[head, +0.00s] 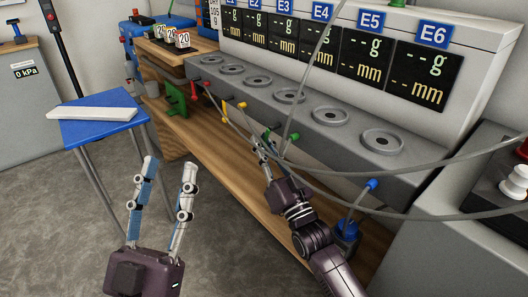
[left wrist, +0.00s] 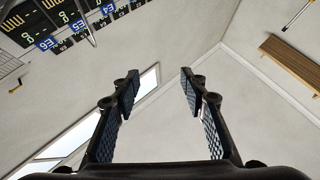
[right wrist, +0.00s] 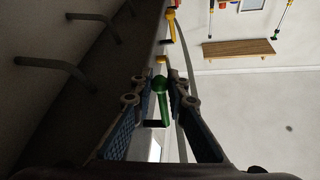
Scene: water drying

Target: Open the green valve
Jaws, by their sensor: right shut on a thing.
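The green valve (head: 292,137) is on the front of the long grey unit, below the row of round ports, and my gripper hides part of it. In the right wrist view its green handle (right wrist: 163,103) lies between my two fingers. My right gripper (head: 264,148) is at the valve, with its fingers closed on the handle. My left gripper (head: 171,164) is open and empty, over the floor in front of the blue table. In the left wrist view its fingers (left wrist: 160,76) are apart with only wall and ceiling behind them.
A red valve (head: 196,86), a yellow valve (head: 242,105) and a blue valve (head: 372,184) are along the same unit. Grey hoses (head: 415,163) cross in front of it, near my right arm. A blue table (head: 92,128) with a white slab (head: 95,113) stands at left.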

